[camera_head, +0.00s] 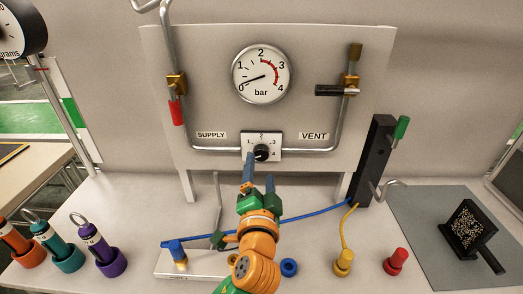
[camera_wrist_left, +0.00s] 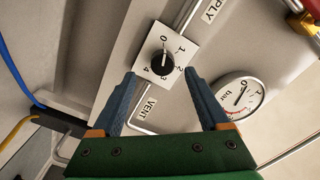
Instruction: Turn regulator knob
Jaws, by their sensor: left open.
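The regulator knob (camera_head: 261,152) is a small black dial on a white square scale plate (camera_head: 275,142) marked 0 to 4, low in the middle of the grey panel. My left gripper (camera_head: 259,170) is just in front of and below it. In the left wrist view the knob (camera_wrist_left: 160,63) lies beyond the two blue fingertips (camera_wrist_left: 160,77), roughly between them. The fingers are apart with nothing held, and I cannot tell whether one touches the plate. The pressure gauge (camera_head: 261,75) above has its needle near 0. My right gripper is not in view.
A supply valve with red handle (camera_head: 177,112) and a vent valve with black handle (camera_head: 329,91) sit on the pipes. Coloured weights, including a purple one (camera_head: 110,262), stand at left.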

